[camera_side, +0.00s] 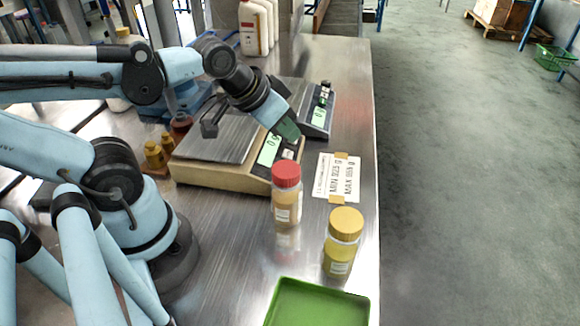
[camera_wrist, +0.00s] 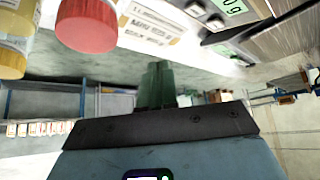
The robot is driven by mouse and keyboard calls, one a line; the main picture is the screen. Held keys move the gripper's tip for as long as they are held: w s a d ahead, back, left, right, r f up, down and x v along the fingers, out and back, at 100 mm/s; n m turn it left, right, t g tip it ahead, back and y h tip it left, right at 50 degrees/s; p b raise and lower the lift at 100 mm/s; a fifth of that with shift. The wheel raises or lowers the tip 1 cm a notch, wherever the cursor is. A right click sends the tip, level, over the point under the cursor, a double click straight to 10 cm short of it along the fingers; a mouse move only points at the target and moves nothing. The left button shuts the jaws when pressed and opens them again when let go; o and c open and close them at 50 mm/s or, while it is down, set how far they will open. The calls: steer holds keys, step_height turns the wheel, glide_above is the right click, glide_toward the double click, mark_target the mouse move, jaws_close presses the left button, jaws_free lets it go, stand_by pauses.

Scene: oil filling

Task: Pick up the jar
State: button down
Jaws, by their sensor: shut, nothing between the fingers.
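A jar with a red lid (camera_side: 286,195) stands upright on the steel table, in front of the near scale. A jar with a yellow lid (camera_side: 342,242) stands upright to its right and nearer the camera. In the wrist view the red lid (camera_wrist: 87,25) is at the upper left, with the yellow-lidded jar (camera_wrist: 14,50) at the left edge. My gripper (camera_side: 289,131) is shut and empty, above the right part of the near scale, beyond and apart from both jars. Its green fingers (camera_wrist: 157,84) are together in the wrist view.
A green tray (camera_side: 318,287) lies at the table's near edge. The near scale (camera_side: 222,176) and a second scale (camera_side: 318,110) stand behind the jars. A paper sign (camera_side: 337,178) lies right of the red-lidded jar. Small brass weights (camera_side: 154,153) and white jugs (camera_side: 255,28) stand farther off.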

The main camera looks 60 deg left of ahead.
steer(key=c, duration=1.8)
jaws_free()
steer(key=o, duration=1.6)
